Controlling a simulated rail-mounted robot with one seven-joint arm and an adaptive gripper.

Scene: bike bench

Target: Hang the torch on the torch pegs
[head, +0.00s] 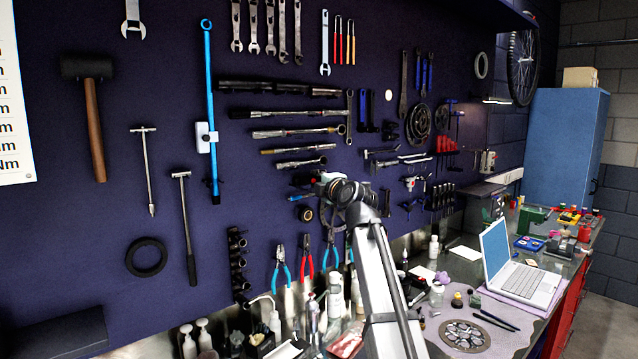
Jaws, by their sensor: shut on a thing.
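My arm reaches up from the lower middle toward the dark pegboard (215,270). My gripper (324,182) is at its far end, close in front of the board and partly hidden behind my wrist. It is shut on a small dark thing, which I take for the torch (305,180); little of it shows, and I cannot tell its tilt. I cannot make out the torch pegs. A small round black and yellow thing (304,213) is on the board just below left of the gripper.
Pliers (306,257) hang below the gripper, and torque tools (290,132) above it. Bottles (275,325) crowd the bench below. A laptop (515,270) and a cassette disc (464,335) lie to the right. A blue cabinet (563,150) stands at the far right.

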